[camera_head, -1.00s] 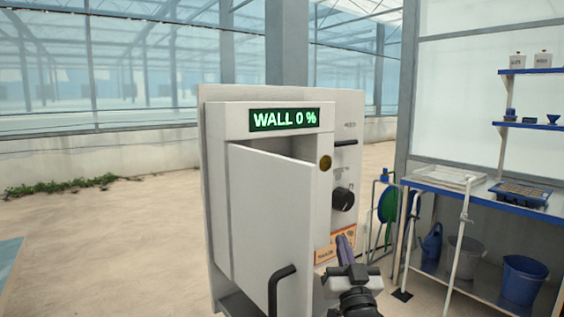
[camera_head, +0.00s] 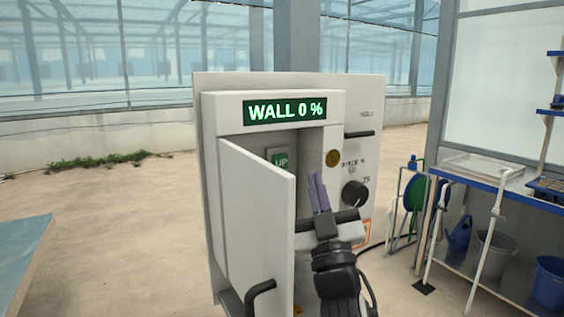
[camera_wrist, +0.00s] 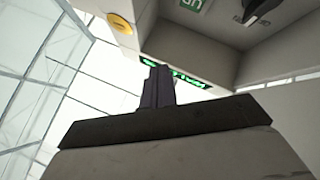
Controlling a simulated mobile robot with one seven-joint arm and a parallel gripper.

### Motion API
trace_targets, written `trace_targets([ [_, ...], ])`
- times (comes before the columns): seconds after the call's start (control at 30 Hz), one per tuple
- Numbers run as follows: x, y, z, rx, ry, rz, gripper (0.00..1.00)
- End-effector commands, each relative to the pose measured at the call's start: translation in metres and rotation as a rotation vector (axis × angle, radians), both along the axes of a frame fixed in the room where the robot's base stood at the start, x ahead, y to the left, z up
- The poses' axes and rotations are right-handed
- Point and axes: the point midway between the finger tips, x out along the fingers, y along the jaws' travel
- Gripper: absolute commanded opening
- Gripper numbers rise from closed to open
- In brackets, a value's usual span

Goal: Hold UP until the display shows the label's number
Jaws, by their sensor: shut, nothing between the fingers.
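The green display (camera_head: 285,111) on top of the cabinet reads "WALL 0 %". The cabinet door (camera_head: 256,222) stands ajar. Behind it, inside the opening, is a green UP button (camera_head: 280,158); its sign also shows at the top of the wrist view (camera_wrist: 192,4). My gripper (camera_head: 318,191) is in front of the opening, to the right of and below the UP button and apart from it in the picture. Its purple fingers are together and empty. The orange label (camera_head: 363,232) at the lower right is partly hidden by my arm, and its number cannot be read.
A black dial (camera_head: 354,193) and a dark bar handle (camera_head: 359,134) sit on the panel right of the opening. The door's black handle (camera_head: 260,294) juts out at the lower front. A blue workbench (camera_head: 478,178) stands at the right.

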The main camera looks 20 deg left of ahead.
Motion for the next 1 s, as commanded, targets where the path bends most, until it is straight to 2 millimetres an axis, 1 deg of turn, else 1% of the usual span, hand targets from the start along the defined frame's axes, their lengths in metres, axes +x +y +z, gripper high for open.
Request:
trace_targets([
  [0.17,0.002,0.001,0.0,0.001,0.002,0.001,0.0],
  [0.27,0.006,0.005,0.001,0.002,0.003,0.002,0.0],
  [0.37,0.013,0.013,0.002,0.002,0.003,0.004,0.0],
  [0.7,0.047,0.047,0.001,0.0,0.002,0.003,0.0],
  [0.9,0.059,0.059,0.0,0.001,0.002,0.001,0.0],
  [1.0,0.062,0.062,0.0,0.0,0.002,0.002,0.0],
])
